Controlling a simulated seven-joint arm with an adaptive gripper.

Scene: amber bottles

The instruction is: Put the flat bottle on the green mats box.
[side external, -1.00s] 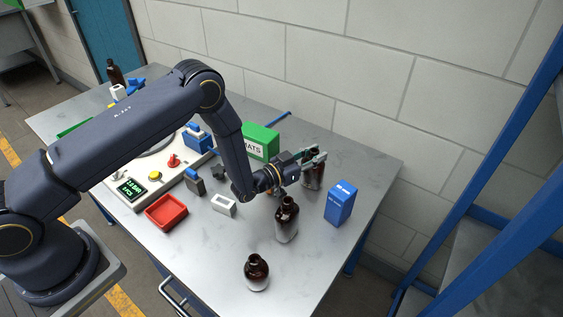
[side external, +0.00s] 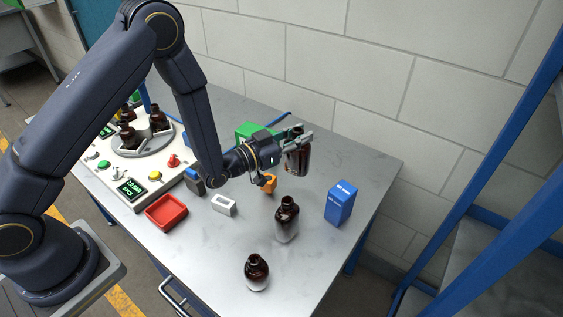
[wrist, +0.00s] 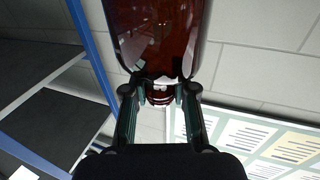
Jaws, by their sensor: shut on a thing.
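My gripper (side external: 292,136) is shut on an amber bottle (side external: 297,160) and holds it above the table, near the back edge. In the wrist view the bottle (wrist: 160,35) fills the top middle, between my gripper's fingers (wrist: 160,92). Its body looks broad there; I take it for the flat bottle. The green mats box (side external: 243,131) stands at the back of the table, left of the held bottle. My gripper and wrist hide most of the box.
Two amber bottles stand at the front, one taller (side external: 287,222) and one rounder (side external: 257,273). A blue box (side external: 341,203) stands at right. An orange object (side external: 268,184), a white block (side external: 223,205), a red tray (side external: 167,212) and a turntable machine (side external: 130,185) lie leftward.

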